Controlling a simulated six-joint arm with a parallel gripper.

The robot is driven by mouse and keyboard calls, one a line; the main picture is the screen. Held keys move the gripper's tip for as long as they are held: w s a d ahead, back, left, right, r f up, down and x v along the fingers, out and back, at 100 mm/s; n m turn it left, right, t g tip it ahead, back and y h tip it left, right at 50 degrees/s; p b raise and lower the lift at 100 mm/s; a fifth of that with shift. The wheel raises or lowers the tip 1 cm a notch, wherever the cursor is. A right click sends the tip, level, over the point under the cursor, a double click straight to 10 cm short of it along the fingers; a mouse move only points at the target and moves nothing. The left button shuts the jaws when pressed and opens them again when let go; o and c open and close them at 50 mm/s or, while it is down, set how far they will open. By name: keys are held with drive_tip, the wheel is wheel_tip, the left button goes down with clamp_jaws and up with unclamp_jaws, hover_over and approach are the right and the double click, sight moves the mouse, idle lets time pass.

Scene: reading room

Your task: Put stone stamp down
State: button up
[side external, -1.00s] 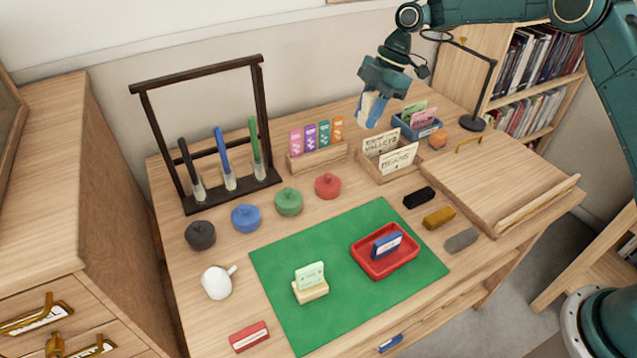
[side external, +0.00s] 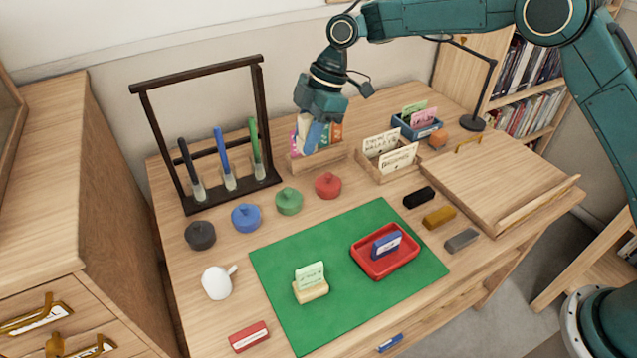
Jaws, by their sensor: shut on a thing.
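My gripper (side external: 315,135) is above the back of the desk, in front of the coloured cards in the wooden card holder. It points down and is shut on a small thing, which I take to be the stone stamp. The fingers hide most of that thing, so its shape and colour cannot be made out. The green mat (side external: 345,318) lies on the front of the desk. On it are a red tray (side external: 378,273) with a blue-and-white block inside and a pale wooden stand (side external: 311,292) with a light green card.
Behind left stands a dark rack (side external: 200,65) with upright pens. Several round lidded pots, including a red one (side external: 328,186), line the mat's back edge. Black, yellow and grey blocks (side external: 461,240) lie right of it. A white jug (side external: 217,283) stands left. Card boxes (side external: 375,172) stand at the back.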

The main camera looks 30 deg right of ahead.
hover_over(254, 261)
drive_tip(key=d, duration=0.1)
wheel_tip(254, 261, down, 15)
drive_tip(key=shift+d+f, duration=0.1)
drive_tip(key=shift+d, duration=0.05)
idle(0.4)
drive_tip(key=shift+f, duration=0.1)
drive_tip(key=shift+f, duration=2.05)
drive_tip(key=shift+f, duration=0.1)
drive_tip(key=o, duration=1.1)
drive_tip(key=shift+c, duration=0.2)
drive_tip(key=v, duration=1.2)
